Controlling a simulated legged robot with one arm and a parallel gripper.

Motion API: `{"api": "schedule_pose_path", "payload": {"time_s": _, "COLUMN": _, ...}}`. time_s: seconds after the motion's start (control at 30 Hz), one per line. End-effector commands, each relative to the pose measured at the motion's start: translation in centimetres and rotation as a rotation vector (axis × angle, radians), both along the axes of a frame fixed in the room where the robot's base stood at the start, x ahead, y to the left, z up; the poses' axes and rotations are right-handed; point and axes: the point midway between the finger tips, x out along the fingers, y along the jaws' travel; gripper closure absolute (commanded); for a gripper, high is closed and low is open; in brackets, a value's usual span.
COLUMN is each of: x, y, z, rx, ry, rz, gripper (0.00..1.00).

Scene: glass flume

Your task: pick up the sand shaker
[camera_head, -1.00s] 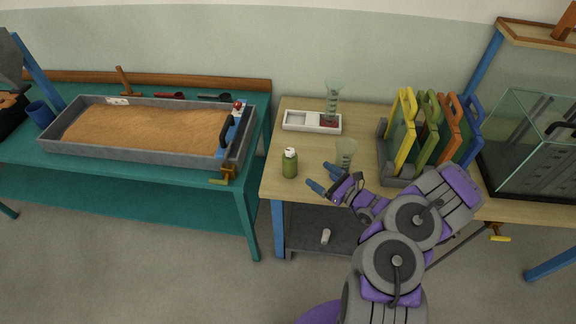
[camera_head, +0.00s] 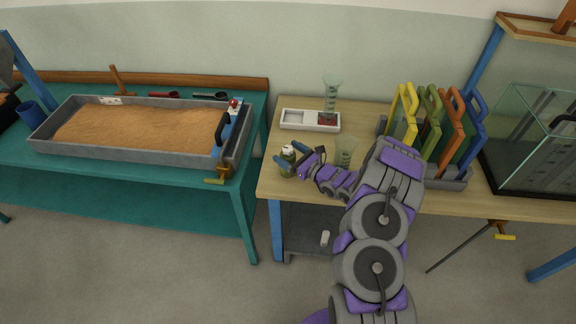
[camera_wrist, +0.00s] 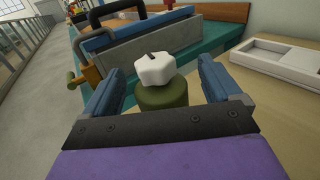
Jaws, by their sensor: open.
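The sand shaker is a small green bottle with a white cap (camera_head: 288,152), standing upright near the left front edge of the wooden table (camera_head: 330,190). The shaker's lower part is partly hidden by the gripper.
A clear beaker (camera_head: 345,152) stands just right of my gripper. Behind are a white tray (camera_head: 297,119) and a glass cylinder (camera_head: 331,95). A rack of coloured frames (camera_head: 452,183) and a glass tank (camera_head: 530,150) stand to the right. A sand-filled trough (camera_head: 120,163) lies left.

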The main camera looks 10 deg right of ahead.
Motion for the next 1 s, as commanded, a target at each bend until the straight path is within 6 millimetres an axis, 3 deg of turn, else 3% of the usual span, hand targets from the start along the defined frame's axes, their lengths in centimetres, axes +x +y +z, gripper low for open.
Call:
{"api": "schedule_pose_path", "payload": {"time_s": 0.2, "x": 1.7, "y": 1.3, "z": 0.0, "rx": -0.001, "ry": -0.003, "rz": 0.000, "gripper": 0.09}}
{"api": "schedule_pose_path", "payload": {"time_s": 0.43, "x": 1.8, "y": 1.3, "z": 0.1, "rx": 0.000, "ry": -0.002, "rz": 0.000, "gripper": 0.09}}
{"api": "schedule_pose_path", "payload": {"time_s": 1.0, "x": 1.8, "y": 1.4, "z": 0.0, "rx": 0.000, "ry": -0.001, "rz": 0.000, "gripper": 0.62}}
